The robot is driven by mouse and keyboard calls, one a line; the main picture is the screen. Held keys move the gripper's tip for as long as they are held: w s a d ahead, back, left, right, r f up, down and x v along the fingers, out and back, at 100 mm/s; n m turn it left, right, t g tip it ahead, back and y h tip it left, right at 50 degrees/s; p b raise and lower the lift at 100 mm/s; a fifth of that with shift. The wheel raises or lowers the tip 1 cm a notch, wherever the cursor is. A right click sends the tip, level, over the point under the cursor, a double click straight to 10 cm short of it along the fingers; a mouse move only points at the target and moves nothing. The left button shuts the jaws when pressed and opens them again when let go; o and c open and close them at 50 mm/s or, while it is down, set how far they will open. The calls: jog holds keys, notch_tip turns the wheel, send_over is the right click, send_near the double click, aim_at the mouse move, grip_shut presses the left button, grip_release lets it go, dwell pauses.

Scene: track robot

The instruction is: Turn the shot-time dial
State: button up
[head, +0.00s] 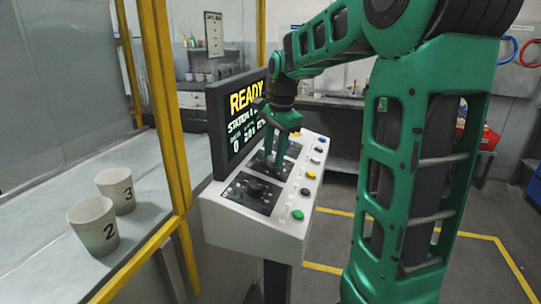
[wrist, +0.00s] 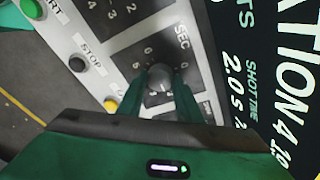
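The shot-time dial (wrist: 158,79) is a small grey knob on a dark plate marked SEC with numbers around it, in the wrist view. My gripper (wrist: 164,80) reaches down with one green finger on each side of this knob. Whether the fingertips press on it or stand a little off cannot be told. In the head view my gripper (head: 274,158) is down at the middle dial plate of the white console (head: 245,228), and its fingers hide that knob. The screen (head: 236,125) reads READY; in the wrist view it shows SHOT TIME with a 2.0 s value.
Another dial plate (head: 252,193) with a black knob lies nearer the camera. Coloured push buttons (head: 297,214) run along the console's right side. The screen stands close at the left.

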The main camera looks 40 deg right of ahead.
jog(key=shift+n, duration=0.3)
jog(key=n+t, duration=0.1)
jog(key=n, duration=0.4)
jog(key=shift+r+n, duration=0.1)
jog(key=shift+n, duration=0.3)
jog(key=n+t, duration=0.1)
jog(key=n, duration=0.5)
jog(key=shift+n, duration=0.4)
jog(key=o, duration=1)
jog(key=shift+o, duration=0.2)
jog(key=shift+s, duration=0.1)
